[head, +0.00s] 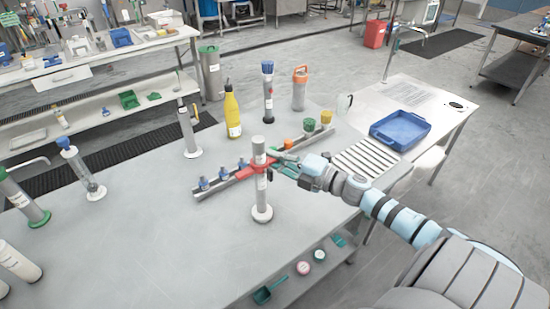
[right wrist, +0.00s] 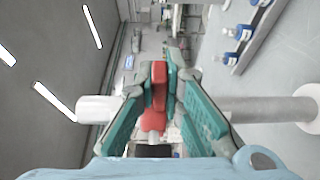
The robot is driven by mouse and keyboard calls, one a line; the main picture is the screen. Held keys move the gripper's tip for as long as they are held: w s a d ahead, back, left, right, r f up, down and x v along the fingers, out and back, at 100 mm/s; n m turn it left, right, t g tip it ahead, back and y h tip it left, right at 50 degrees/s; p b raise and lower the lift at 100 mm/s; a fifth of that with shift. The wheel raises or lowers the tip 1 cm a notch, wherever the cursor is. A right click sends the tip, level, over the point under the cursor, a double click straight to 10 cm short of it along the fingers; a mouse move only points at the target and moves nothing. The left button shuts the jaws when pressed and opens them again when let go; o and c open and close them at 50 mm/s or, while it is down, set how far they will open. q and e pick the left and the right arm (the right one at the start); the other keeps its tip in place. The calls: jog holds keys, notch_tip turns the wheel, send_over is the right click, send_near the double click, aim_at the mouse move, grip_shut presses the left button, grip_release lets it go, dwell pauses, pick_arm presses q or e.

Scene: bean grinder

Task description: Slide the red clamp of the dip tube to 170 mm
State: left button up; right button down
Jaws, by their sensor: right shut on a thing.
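The dip tube (head: 262,194) is a grey upright tube on a round white base, standing on the table. Its red clamp (head: 258,166) sits around the upper part of the tube, with a white cap at the tube's top. My right gripper (head: 275,165) reaches in from the right and is shut on the red clamp. In the right wrist view the clamp (right wrist: 158,88) sits between the green fingers, and the tube (right wrist: 255,109) runs sideways behind them. Scale marks on the tube are too small to read. My left gripper is not in view.
Behind the tube, a long rack (head: 240,175) holds blue-, orange- and green-topped items. A yellow bottle (head: 231,110) and an orange-topped bottle (head: 299,90) stand farther back. A blue tray (head: 400,130) lies right.

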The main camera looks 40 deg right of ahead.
notch_tip(320, 180, down, 6)
jog(key=b, duration=0.4)
jog(key=c, duration=1.7)
grip_release()
jog(key=shift+s, duration=0.1)
jog(key=v, duration=1.2)
